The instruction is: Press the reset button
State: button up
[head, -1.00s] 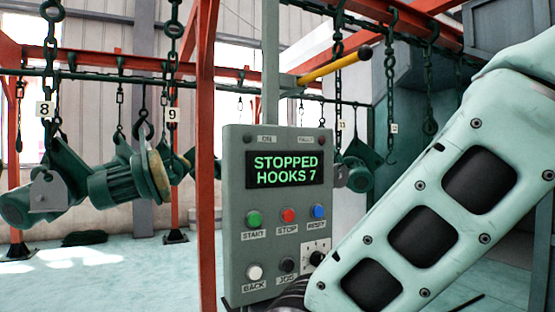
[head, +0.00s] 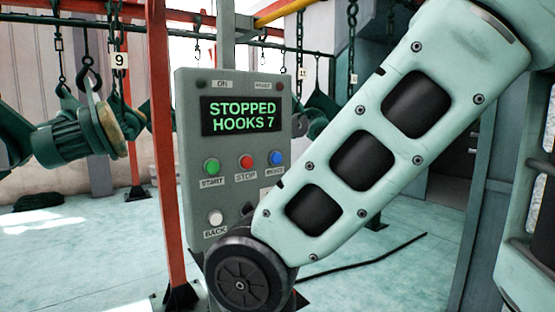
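The grey control panel (head: 189,130) stands upright in the middle of the head view. Its screen (head: 240,115) reads "STOPPED HOOKS 7" in green letters. The blue reset button (head: 277,158) sits at the right end of the upper button row, with its label just below. To its left are the red stop button (head: 246,161) and the green start button (head: 211,166). The white back button (head: 215,217) is lower left. My arm covers the panel's lower right part, including the jog button and the knob. My gripper is not in view.
A red post (head: 165,150) stands just left of the panel. A green motor part (head: 75,137) hangs from a chain at the left, near the number 9 tag (head: 119,60). Other chains hang behind my arm. A dark cable (head: 375,258) lies on the pale floor, right of the panel.

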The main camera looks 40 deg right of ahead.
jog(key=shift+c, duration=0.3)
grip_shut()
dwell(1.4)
